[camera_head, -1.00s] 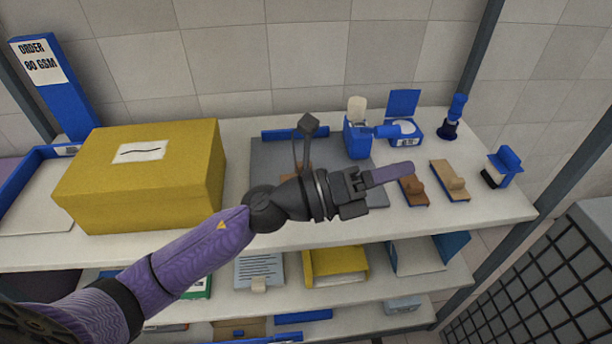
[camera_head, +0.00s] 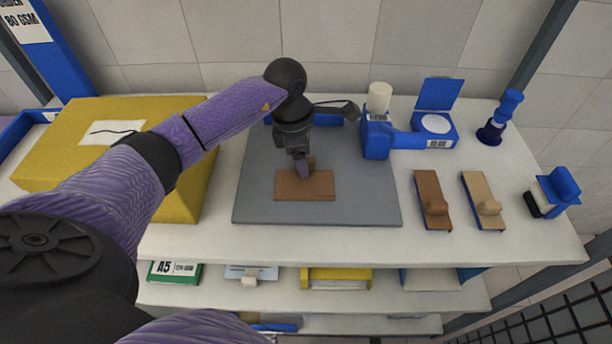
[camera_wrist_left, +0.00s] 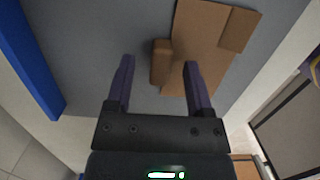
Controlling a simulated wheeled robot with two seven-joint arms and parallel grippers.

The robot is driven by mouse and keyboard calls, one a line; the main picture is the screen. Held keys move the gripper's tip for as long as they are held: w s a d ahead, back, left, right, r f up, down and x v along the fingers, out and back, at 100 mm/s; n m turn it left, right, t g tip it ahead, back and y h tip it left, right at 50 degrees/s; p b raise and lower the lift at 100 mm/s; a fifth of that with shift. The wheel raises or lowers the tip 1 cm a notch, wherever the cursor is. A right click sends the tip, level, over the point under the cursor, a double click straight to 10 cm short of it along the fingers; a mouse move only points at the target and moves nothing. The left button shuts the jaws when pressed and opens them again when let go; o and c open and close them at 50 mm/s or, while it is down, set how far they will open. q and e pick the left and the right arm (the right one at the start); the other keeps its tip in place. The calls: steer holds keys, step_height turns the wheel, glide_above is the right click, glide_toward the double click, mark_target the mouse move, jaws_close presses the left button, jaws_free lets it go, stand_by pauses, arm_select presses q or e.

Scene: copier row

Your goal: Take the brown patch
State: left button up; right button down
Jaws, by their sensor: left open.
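The brown patch (camera_head: 318,188) lies flat on the grey mat (camera_head: 360,205). It is a flat rectangle with a small raised tab at its far edge in the head view. In the left wrist view the patch (camera_wrist_left: 203,42) is at the upper right, with the tab standing between the fingers. My left gripper (camera_head: 303,172) points down just above the patch, partly hiding its far edge. The left wrist view shows its two fingers (camera_wrist_left: 158,64) apart, on either side of the tab; I cannot tell whether they touch it. My right gripper is in neither view.
A yellow box (camera_head: 193,187) stands left of the mat under my left arm. A blue device (camera_head: 377,135) stands at the mat's back right. A darker brown block (camera_head: 427,190) and a tan block (camera_head: 477,190) with knobs lie to the right.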

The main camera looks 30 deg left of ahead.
arm_select(q)
steer(key=shift+f, duration=0.35)
steer(key=shift+c, duration=1)
jaws_close()
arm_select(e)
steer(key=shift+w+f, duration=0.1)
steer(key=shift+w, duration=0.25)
arm_select(q)
steer(key=shift+r, duration=0.1)
